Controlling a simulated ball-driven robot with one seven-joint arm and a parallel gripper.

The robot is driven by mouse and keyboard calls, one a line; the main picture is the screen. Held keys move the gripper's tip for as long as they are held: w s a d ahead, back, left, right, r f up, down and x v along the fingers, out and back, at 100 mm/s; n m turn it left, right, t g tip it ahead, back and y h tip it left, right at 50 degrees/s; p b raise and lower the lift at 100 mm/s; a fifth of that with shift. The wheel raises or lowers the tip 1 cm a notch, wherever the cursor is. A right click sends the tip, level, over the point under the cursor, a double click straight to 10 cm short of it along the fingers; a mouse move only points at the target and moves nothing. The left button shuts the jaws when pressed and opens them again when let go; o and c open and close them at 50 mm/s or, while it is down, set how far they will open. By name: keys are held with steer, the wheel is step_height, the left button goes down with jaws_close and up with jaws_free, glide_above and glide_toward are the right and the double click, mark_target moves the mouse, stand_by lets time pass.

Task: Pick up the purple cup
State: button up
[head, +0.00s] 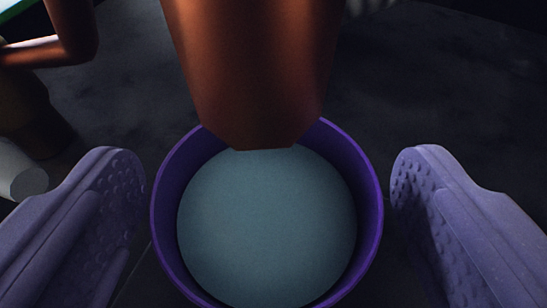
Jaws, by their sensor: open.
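The purple cup (369,205) is in the lower middle of the head view, seen from above into its open mouth. A pale blue-grey round surface (265,225) fills most of the inside; I cannot tell if it is the cup's floor or contents. My gripper (267,195) is open, with one lilac, dimpled finger on each side of the cup. A gap shows between each finger and the rim. The bottom edge of the picture cuts off the near part of the cup.
A copper-brown tapered object (255,70) comes down from the top and covers the cup's far rim. A brown curved piece (65,40) and a whitish cylinder end (20,175) are at the left. The dark surface (440,85) at upper right looks clear.

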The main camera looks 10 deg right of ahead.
steer(key=shift+s, duration=0.15)
steer(key=shift+c, duration=0.8)
steer(key=c, duration=1.1)
steer(key=shift+r, duration=0.15)
